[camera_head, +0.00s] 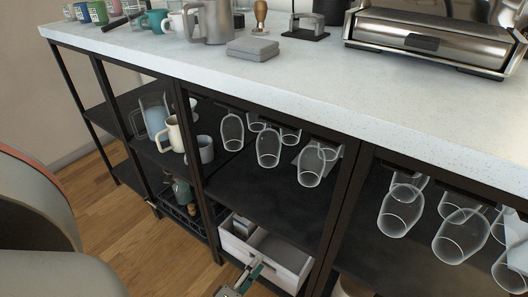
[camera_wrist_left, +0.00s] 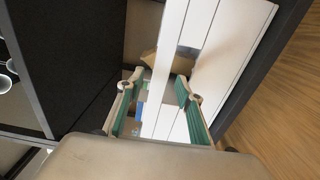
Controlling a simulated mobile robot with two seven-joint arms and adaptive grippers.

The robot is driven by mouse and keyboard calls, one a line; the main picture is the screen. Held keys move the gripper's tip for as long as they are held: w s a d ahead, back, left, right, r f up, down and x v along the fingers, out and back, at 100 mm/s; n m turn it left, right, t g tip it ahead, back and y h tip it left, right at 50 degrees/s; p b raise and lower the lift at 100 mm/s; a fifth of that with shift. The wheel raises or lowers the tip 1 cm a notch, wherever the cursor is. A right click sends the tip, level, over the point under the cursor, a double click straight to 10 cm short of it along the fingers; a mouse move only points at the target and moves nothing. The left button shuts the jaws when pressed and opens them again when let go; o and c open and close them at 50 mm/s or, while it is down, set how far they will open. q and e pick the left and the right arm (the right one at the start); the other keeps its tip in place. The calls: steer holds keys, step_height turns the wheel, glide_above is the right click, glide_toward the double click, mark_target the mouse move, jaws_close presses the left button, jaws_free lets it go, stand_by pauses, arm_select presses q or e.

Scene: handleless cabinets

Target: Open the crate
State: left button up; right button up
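The white crate (camera_head: 289,279) stands on the bottom shelf of the rack, with its open top and part of its inside showing. Its slatted white wall also fills the middle of the left wrist view (camera_wrist_left: 231,45). My left gripper (camera_head: 243,277) is low at the crate's front, partly cut off by the picture's lower edge. In the left wrist view its two green-padded fingers (camera_wrist_left: 158,106) are apart, with white crate wall showing between and beyond them. I cannot tell whether either finger touches the crate. My right gripper is not in view.
Wine glasses (camera_head: 268,147) hang under the counter (camera_head: 330,85) above the crate. Dark rack posts (camera_head: 335,215) flank the crate. A dark basket with bottles (camera_head: 182,205) sits left of it. The wooden floor (camera_head: 150,255) in front is clear.

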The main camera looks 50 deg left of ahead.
arm_select(q)
steer(key=shift+x, duration=2.05)
jaws_close()
steer(key=shift+f, duration=0.1)
